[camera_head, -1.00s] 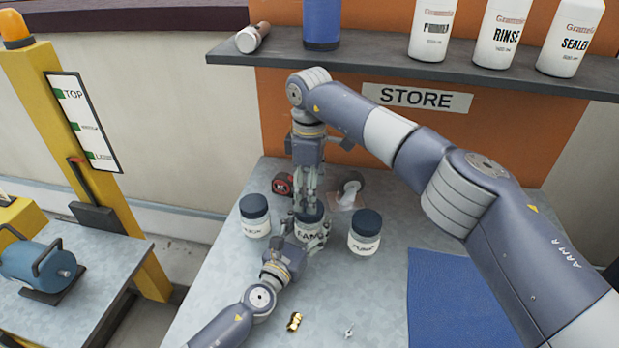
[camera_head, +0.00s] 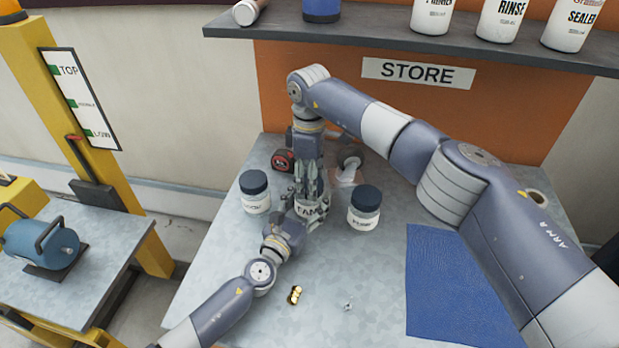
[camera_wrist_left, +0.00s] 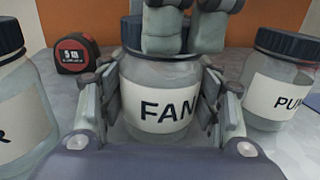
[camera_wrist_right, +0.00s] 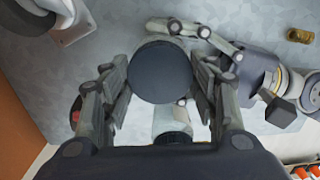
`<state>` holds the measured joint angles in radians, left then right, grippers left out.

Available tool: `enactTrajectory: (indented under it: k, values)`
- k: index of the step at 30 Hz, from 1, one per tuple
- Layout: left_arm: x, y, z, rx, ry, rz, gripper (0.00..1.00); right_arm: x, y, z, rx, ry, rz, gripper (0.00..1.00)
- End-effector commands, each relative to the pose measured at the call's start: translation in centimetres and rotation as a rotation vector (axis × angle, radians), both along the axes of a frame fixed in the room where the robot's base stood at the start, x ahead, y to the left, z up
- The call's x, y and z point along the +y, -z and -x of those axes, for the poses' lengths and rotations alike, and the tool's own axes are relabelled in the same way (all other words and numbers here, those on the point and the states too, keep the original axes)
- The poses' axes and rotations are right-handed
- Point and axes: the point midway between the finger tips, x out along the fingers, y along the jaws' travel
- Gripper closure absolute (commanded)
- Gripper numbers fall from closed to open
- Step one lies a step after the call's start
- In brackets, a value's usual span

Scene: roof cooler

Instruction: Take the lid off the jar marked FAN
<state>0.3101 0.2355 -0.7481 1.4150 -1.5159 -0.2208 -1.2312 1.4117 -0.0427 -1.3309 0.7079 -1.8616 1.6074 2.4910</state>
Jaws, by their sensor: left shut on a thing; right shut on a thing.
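The jar marked FAN (camera_wrist_left: 160,98) stands upright on the bench, clear with a white label. My left gripper (camera_wrist_left: 155,110) is shut around its body from the front. The jar's dark lid (camera_wrist_right: 160,72) shows as a round disc between the fingers of my right gripper (camera_wrist_right: 163,85), which points down from above and is shut on it. In the left wrist view the lid (camera_wrist_left: 133,32) is partly hidden by the right fingers and appears seated on the jar. In the head view the grippers hide most of the jar (camera_head: 312,211).
Dark-lidded jars stand close at left (camera_head: 255,192) and right (camera_head: 364,208). A red tape measure (camera_head: 283,161) lies behind. A brass fitting (camera_head: 294,295) and a small metal part (camera_head: 347,306) lie in front. A blue mat (camera_head: 455,290) is at right. A bottle shelf (camera_head: 400,42) overhangs the back.

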Motion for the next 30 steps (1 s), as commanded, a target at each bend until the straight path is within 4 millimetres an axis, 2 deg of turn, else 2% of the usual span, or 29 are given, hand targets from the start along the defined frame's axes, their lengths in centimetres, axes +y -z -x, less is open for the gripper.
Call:
enactTrajectory:
  k: [5,30]
  values:
    - [-0.03,-0.08,-0.01,-0.001,0.000,0.000,1.00,-0.05,-0.02,-0.06,-0.002,-0.137,0.001,0.74]
    - [-0.04,-0.11,0.00,-0.002,0.001,0.001,1.00,-0.07,-0.10,-0.16,0.003,-1.721,0.000,0.74]
